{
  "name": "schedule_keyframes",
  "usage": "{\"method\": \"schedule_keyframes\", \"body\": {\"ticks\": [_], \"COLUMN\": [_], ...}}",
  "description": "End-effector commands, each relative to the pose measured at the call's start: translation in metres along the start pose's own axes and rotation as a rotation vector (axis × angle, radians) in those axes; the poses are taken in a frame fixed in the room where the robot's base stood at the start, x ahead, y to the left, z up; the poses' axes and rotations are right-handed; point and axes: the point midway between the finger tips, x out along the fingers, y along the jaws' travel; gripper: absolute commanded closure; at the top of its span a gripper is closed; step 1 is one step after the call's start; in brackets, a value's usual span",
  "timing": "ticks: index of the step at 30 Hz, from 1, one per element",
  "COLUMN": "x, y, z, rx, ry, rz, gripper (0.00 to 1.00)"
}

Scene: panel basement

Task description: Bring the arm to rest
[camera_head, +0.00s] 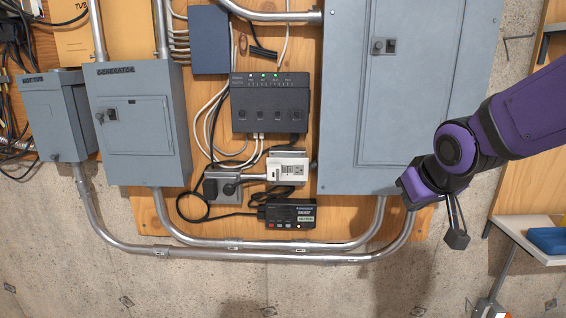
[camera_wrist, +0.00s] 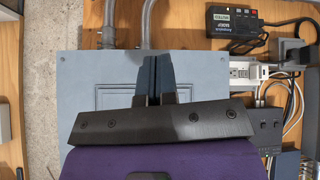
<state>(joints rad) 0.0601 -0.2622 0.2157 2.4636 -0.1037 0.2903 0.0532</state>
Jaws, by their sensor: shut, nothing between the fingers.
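My gripper (camera_wrist: 159,60) shows in the wrist view with its two dark fingers side by side, pressed together and empty. Behind the fingers is the large grey electrical panel (camera_wrist: 85,85), which appears upside down there. In the head view my purple arm (camera_head: 525,115) reaches in from the right edge, bends at a round joint and ends in front of the lower right corner of the large grey panel (camera_head: 345,100). Whether anything touches the panel cannot be told.
Metal conduits (camera_head: 250,255) run below the panel. Left of it are a black power box (camera_head: 270,103), an outlet (camera_head: 288,168), a small black device (camera_head: 289,214), and the generator box (camera_head: 140,130). A shelf with a blue tray (camera_head: 547,240) stands at lower right. Bare concrete shows below.

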Motion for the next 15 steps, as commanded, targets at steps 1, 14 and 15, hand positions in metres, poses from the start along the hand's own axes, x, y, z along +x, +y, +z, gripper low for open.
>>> {"method": "schedule_keyframes", "body": {"ticks": [1, 14, 15], "x": [-0.017, -0.130, -0.137], "y": [0.005, 0.031, 0.031], "z": [0.006, 0.088, 0.095], "rx": [0.014, 0.161, 0.171], "ry": [-0.009, -0.145, -0.155], "rz": [0.014, 0.025, 0.019], "gripper": [1.00, 1.00, 1.00]}}
